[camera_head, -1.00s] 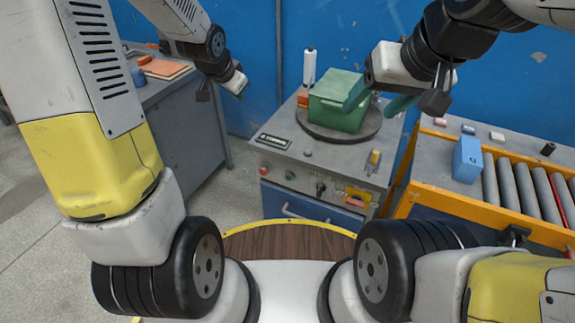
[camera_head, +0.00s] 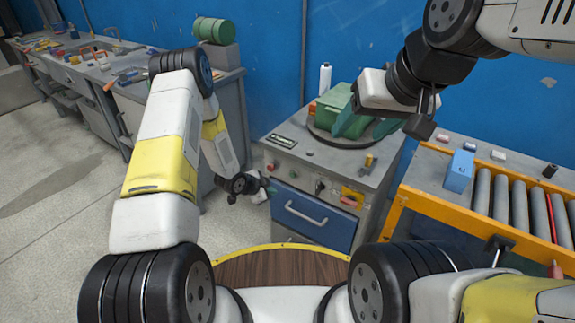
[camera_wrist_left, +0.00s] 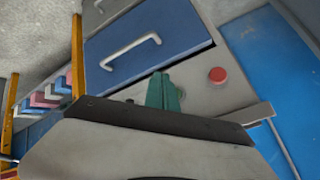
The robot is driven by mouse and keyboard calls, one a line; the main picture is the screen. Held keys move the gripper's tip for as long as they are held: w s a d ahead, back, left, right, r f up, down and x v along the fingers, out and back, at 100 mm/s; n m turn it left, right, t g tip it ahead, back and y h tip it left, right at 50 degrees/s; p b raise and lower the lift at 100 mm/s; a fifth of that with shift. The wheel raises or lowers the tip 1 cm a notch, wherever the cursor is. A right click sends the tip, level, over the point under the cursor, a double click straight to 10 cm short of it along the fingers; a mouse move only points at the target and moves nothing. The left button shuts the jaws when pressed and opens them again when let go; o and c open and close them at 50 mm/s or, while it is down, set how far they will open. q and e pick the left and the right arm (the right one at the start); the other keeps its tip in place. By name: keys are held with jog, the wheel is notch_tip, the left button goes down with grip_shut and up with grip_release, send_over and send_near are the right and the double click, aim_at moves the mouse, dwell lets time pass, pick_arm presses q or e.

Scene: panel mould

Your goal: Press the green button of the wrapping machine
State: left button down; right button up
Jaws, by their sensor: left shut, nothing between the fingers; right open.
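The grey wrapping machine (camera_head: 340,165) stands at centre right, with a row of controls on its front panel. A red button (camera_head: 270,166) sits at the panel's left end and also shows in the left wrist view (camera_wrist_left: 217,74). A small round control (camera_head: 294,174) is just right of it; its colour is too small to tell. I cannot make out the green button in the wrist view, where my fingers cover part of the panel. My left gripper (camera_head: 270,188) is shut and empty, in front of the panel's lower left; its teal fingers (camera_wrist_left: 166,92) point towards the panel. My right gripper (camera_head: 368,123) is open beside the green box.
A green box (camera_head: 333,104) sits on the machine's dark turntable (camera_head: 318,136). Below the panel is a blue drawer (camera_head: 312,218) with a protruding handle. A roller conveyor (camera_head: 520,208) with a blue carton (camera_head: 459,172) stands at right. A cluttered workbench (camera_head: 110,65) runs along the left.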

aim_at(293, 175)
pick_arm(q)
jog(key=shift+s+d+f, duration=0.1)
jog(key=shift+s+f, duration=0.25)
jog(key=shift+f, duration=0.05)
jog(key=shift+w+d, duration=0.1)
jog(key=w+d, duration=0.5)
jog(key=w, duration=0.2)
dwell(0.3)
dwell(1.9)
jog(key=shift+w+d, duration=0.25)
jog(key=shift+w, duration=0.05)
